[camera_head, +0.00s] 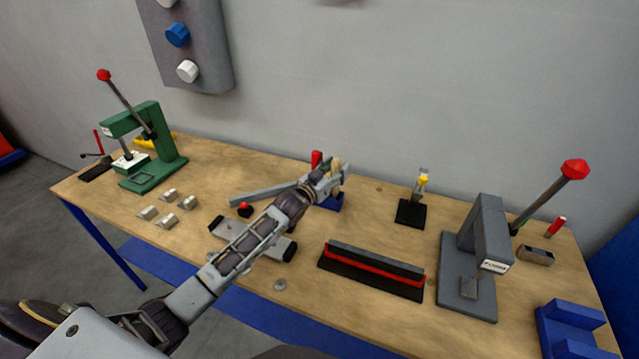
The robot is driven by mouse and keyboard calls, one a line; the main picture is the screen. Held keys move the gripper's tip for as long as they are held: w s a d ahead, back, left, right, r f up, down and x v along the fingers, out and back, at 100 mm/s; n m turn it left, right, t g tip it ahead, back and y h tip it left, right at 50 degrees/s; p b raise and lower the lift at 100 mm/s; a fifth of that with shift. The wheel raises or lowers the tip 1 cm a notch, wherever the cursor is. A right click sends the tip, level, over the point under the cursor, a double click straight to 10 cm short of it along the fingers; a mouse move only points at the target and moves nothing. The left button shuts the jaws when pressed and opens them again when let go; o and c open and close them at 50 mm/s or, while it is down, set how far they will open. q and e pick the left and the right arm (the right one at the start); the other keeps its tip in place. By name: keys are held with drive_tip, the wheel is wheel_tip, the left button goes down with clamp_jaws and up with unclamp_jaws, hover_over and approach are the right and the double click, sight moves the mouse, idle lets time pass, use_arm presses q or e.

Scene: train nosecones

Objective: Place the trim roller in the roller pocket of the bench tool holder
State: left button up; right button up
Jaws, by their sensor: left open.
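My left gripper (330,178) reaches over the middle of the wooden bench and is open. Just beneath and behind it stands a blue block (332,204), probably the bench tool holder, mostly hidden by the gripper. A red handle (316,158) rises upright behind the gripper's left side. A tan piece (337,163) shows at the fingertips; it may be part of the trim roller, but I cannot tell whether it sits in a pocket or touches the fingers. The pockets are hidden. My right gripper is not in view.
A green press (150,150) stands at the left and a grey press (480,260) at the right. A black-and-red bar fixture (372,270) lies in front. A black stand (411,212) with a yellow top is right of the gripper. A blue bracket (572,330) is at the right front.

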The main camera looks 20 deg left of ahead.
use_arm(q)
drive_tip(key=b+v, duration=0.1)
drive_tip(key=v, duration=1)
drive_tip(key=shift+s, duration=0.3)
drive_tip(key=shift+a, duration=0.1)
idle(0.7)
drive_tip(key=shift+s+f, duration=0.1)
